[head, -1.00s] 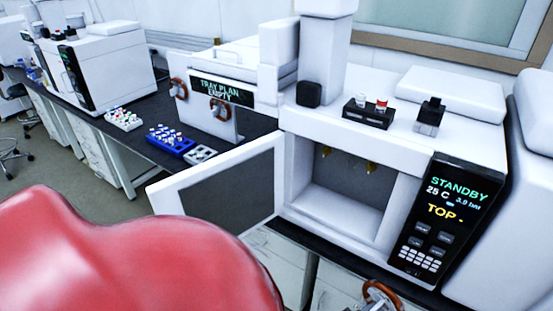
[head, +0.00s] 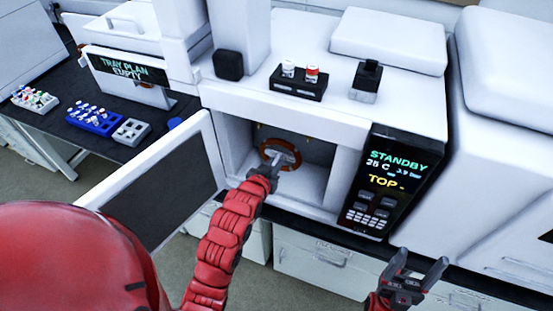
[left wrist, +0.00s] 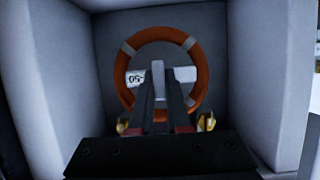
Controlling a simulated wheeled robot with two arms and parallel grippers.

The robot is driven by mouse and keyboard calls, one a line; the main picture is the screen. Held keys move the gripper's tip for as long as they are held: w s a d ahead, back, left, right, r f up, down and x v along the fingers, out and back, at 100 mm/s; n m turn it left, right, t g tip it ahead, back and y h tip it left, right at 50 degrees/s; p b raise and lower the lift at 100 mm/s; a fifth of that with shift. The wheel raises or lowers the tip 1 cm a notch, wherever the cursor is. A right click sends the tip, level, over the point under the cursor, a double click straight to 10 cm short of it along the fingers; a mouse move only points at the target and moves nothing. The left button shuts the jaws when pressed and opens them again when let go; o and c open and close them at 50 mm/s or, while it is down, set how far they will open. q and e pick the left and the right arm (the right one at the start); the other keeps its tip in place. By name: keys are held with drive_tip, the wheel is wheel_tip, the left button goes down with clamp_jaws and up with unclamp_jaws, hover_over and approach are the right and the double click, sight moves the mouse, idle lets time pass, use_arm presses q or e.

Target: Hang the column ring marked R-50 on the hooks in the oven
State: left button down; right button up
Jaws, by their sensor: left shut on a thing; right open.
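The orange column ring (head: 267,146) is inside the oven chamber, held by my left gripper (head: 272,168). In the left wrist view, the ring (left wrist: 190,52) faces the camera, with a pale crossbar and a tag (left wrist: 136,78) reading "-50" upside down; the first letter is hidden. My left gripper (left wrist: 158,98) is shut on the crossbar. Two brass hooks, one left (left wrist: 122,125) and one right (left wrist: 207,122), show beside the ring's lower part in that view; I cannot tell whether they touch it. My right gripper (head: 418,268) is open and empty, outside the oven.
The oven door (head: 160,190) stands open to the left. The control panel (head: 382,185) reads STANDBY, 25 C, TOP. Vials in a black holder (head: 298,84) stand on the oven top. A blue vial rack (head: 95,119) and a grey tray (head: 131,132) are on the left bench.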

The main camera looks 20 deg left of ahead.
sight(280, 153)
use_arm(q)
drive_tip(key=shift+w+r, duration=0.1)
drive_tip(key=shift+w, duration=1.35)
drive_tip(key=shift+w+d+f, duration=0.1)
drive_tip(key=shift+w, duration=0.85)
drive_tip(key=shift+w+d+f, duration=0.1)
drive_tip(key=shift+w, duration=0.8)
drive_tip(key=shift+w+b, duration=1.35)
drive_tip(key=shift+w, duration=0.95)
drive_tip(key=shift+s+f+b, duration=0.1)
drive_tip(key=shift+s+b, duration=0.05)
drive_tip(key=shift+b, duration=0.15)
drive_tip(key=shift+f, duration=0.3)
drive_tip(key=shift+f+b, duration=0.35)
drive_tip(key=shift+b, duration=0.15)
